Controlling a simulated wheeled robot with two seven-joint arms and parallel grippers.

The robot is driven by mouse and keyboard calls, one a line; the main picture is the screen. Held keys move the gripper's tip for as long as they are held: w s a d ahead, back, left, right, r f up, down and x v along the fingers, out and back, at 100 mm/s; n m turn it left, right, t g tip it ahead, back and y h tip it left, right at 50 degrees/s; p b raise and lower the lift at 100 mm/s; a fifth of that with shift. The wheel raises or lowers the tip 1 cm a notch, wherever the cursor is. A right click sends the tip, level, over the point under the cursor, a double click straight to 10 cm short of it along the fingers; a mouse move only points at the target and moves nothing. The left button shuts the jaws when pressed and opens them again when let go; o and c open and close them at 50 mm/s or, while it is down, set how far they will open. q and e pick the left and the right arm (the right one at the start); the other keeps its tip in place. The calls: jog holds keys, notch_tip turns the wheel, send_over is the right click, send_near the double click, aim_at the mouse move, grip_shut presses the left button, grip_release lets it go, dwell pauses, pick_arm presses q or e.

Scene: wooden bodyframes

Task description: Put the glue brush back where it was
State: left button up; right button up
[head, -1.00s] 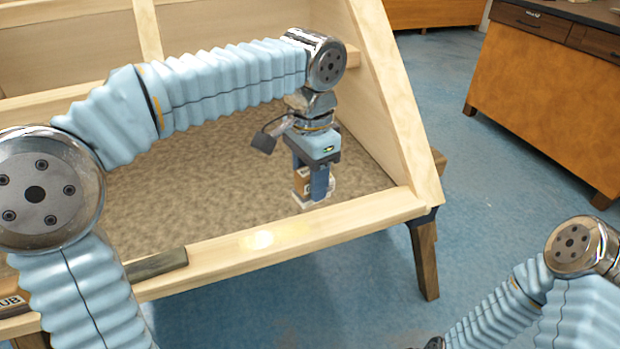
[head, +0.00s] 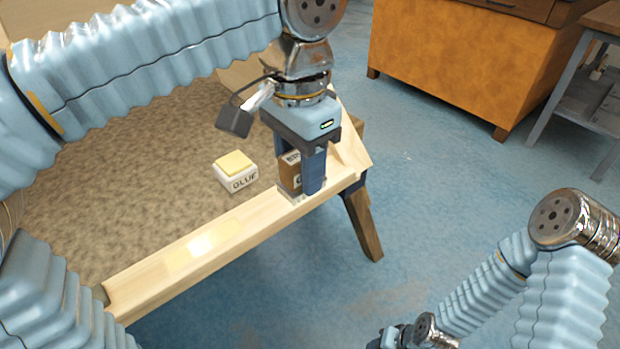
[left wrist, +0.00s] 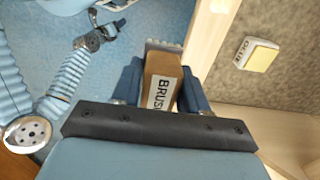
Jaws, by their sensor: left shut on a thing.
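The glue brush (head: 289,172) is a brown block with a label; in the left wrist view (left wrist: 163,82) the label starts "BRUS" and pale bristles show at its far end. My left gripper (head: 302,192) is shut on it, fingers on both sides, pointing down. It hangs at the front rail's right part; whether the bristles touch the rail I cannot tell. The white glue block (head: 238,178) with a yellow top sits on the brown panel, left of the brush. It also shows in the left wrist view (left wrist: 257,55). My right gripper's fingers cannot be made out at the bottom.
The wooden bodyframe's front rail (head: 225,240) borders the textured brown panel (head: 130,200). A dark wooden leg (head: 362,222) stands under its right corner. An orange-brown cabinet (head: 450,70) is at the back.

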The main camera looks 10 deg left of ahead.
pick_arm(q)
jog(key=w+a+f, duration=0.1)
jog(key=w+f, duration=0.1)
jog(key=w, duration=0.1)
jog(key=w+a+f, duration=0.1)
jog(key=w+f, duration=0.2)
jog(key=w, duration=0.1)
jog(key=w+a+f, duration=0.1)
jog(key=w+f, duration=0.1)
jog(key=w, duration=0.1)
jog(key=shift+w+a+f, duration=0.15)
jog(key=shift+a+f, duration=0.15)
jog(key=shift+f, duration=0.05)
jog(key=shift+w+a+f, duration=0.15)
jog(key=shift+w+f, duration=0.25)
jog(key=shift+f, duration=0.15)
jog(key=shift+w+f, duration=0.2)
jog(key=shift+f, duration=1.5)
jog(key=shift+f, duration=0.15)
jog(key=o, duration=1)
